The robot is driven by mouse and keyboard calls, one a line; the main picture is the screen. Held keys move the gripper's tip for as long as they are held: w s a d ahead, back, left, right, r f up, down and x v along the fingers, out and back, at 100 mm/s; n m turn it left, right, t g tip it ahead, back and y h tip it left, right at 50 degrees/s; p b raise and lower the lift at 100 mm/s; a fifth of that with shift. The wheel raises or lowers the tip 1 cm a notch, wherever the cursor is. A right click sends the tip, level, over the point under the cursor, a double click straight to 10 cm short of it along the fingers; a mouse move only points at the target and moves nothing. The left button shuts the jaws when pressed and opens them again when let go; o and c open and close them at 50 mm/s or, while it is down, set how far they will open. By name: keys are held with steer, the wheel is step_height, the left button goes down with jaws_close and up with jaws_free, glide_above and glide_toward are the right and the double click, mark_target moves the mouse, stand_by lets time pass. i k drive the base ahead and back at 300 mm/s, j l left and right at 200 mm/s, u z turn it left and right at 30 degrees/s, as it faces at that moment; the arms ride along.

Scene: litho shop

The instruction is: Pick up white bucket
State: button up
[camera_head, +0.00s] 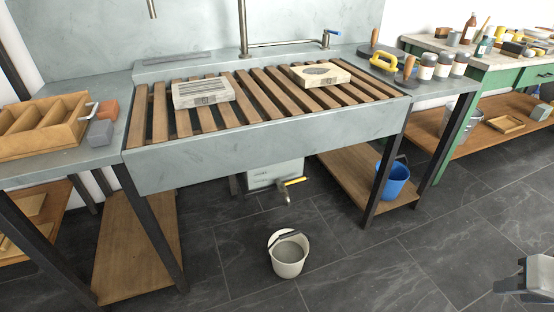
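The white bucket (289,268) stands upright on the dark tiled floor, in front of the sink and a little below the drain valve. Its mouth faces up and shows a grey inside, and a dark handle lies along its upper left rim. My gripper (530,283) shows only partly at the lower right edge, well to the right of the bucket and apart from it. Its fingers are not clear enough to tell whether it is open or shut.
The drain valve (290,185) with a yellow lever hangs under the slatted sink (260,140). Dark table legs stand at left and right. A blue bucket (396,184) sits on the low wooden shelf (345,168). Floor (400,265) between the white bucket and my gripper is clear.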

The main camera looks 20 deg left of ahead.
mark_target(289, 248)
steer(key=i+l+u, duration=0.1)
steer(key=u, duration=0.4)
steer(key=i+l+u, duration=0.1)
steer(key=u, duration=0.4)
